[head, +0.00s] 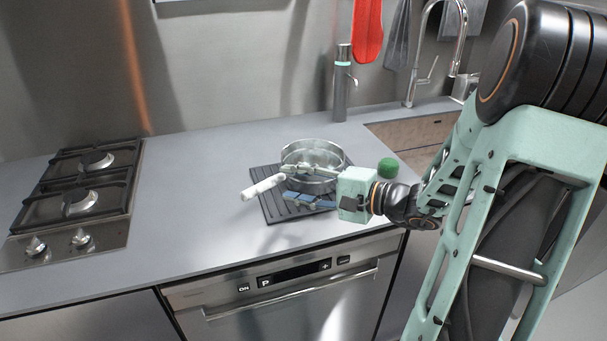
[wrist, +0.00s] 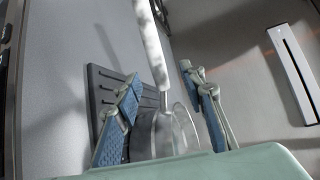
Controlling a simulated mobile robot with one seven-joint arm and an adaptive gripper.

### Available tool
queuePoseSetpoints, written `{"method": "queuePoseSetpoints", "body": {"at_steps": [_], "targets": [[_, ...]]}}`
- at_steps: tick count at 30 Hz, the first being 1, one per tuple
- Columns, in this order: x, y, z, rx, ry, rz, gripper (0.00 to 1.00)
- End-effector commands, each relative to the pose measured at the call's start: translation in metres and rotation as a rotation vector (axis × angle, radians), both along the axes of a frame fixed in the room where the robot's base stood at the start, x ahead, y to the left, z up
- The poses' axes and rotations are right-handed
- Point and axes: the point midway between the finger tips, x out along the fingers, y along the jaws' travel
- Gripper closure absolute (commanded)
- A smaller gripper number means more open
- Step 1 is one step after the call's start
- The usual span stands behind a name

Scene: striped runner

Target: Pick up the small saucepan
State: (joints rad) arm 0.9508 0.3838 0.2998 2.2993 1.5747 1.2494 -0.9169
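The small saucepan (head: 318,151) is a shiny metal pan with a pale handle (head: 263,187) pointing to the lower left. It sits on a dark ridged mat (head: 275,212) on the counter. My gripper (head: 284,182) reaches in from the right, partly hiding the pan's front. In the wrist view my gripper (wrist: 160,74) is open, with one blue-padded finger on each side of the pan. There the handle (wrist: 150,45) runs up between the fingers, with gaps to both; the pan's body (wrist: 150,135) shows low between them.
A green ball-like thing (head: 388,167) is just right of the pan. A gas hob (head: 80,195) is at the left. A tall dispenser (head: 341,85) and a tap (head: 436,50) stand at the back. The counter between hob and mat is clear.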

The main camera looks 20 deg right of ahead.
Motion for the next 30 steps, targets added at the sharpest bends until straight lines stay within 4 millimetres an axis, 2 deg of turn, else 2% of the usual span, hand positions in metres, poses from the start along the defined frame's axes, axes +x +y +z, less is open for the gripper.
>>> {"method": "queuePoseSetpoints", "body": {"at_steps": [5, 12, 22, 30], "targets": [[0.009, 0.012, -0.003, 0.001, 0.001, 0.003, 0.63], [0.031, 0.038, -0.010, 0.001, 0.002, 0.002, 0.63], [0.037, 0.042, -0.011, 0.000, 0.001, -0.001, 0.63], [0.037, 0.042, -0.011, 0.000, 0.001, 0.000, 0.92]]}}
